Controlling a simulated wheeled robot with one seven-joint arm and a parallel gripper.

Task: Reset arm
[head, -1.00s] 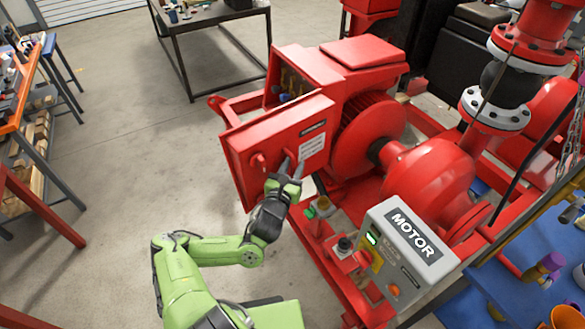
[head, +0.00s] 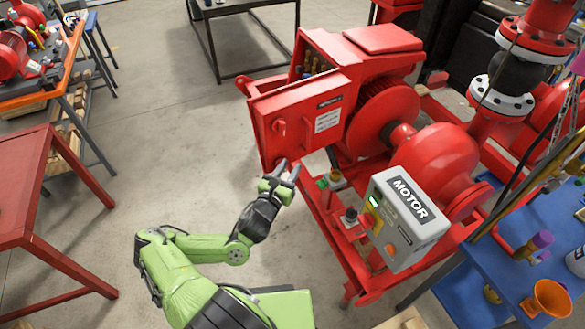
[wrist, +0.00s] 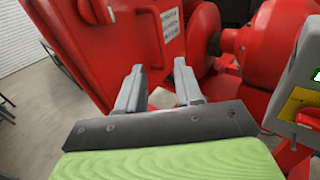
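My gripper (head: 288,171) is open and empty at the end of my green arm. In the head view it is just below the red panel door (head: 302,112), which stands swung out from the red box on the pump skid. The wrist view shows the two grey fingers (wrist: 160,90) apart, with the red door (wrist: 110,45) beyond them. I cannot tell whether the fingers touch anything. The door has a knob and a white label. The box behind it is open, with small coloured parts inside.
The grey MOTOR control box (head: 405,220) stands right of my gripper on the red skid frame. A blue cart (head: 520,255) holds an orange funnel (head: 548,300) at the right. A red table (head: 30,190) is at the left. The floor (head: 170,130) between is clear.

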